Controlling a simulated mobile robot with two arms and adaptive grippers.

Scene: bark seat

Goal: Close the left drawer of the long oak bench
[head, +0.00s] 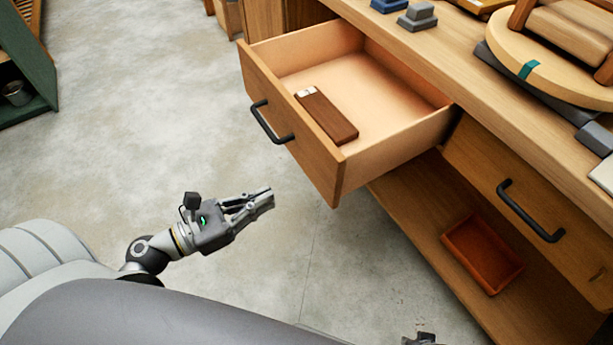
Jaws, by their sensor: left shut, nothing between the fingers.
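The long oak bench (480,85) runs along the right side of the head view. Its left drawer (300,138) is pulled well out, with a black bar handle (268,124) on its front. A dark brown block with a pale end (328,115) lies inside the drawer. My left gripper (267,196) is shut and empty, over the floor in front of the drawer, apart from it and pointing right. A small part of my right gripper (421,340) shows at the bottom edge; its fingers cannot be made out.
The right drawer (520,195) looks shut. An orange-red tray (482,253) sits on the lower shelf (430,225). A round wooden piece (550,68) and small grey blocks (418,17) lie on the bench top. A green shelf unit (25,60) stands far left. Concrete floor is clear between.

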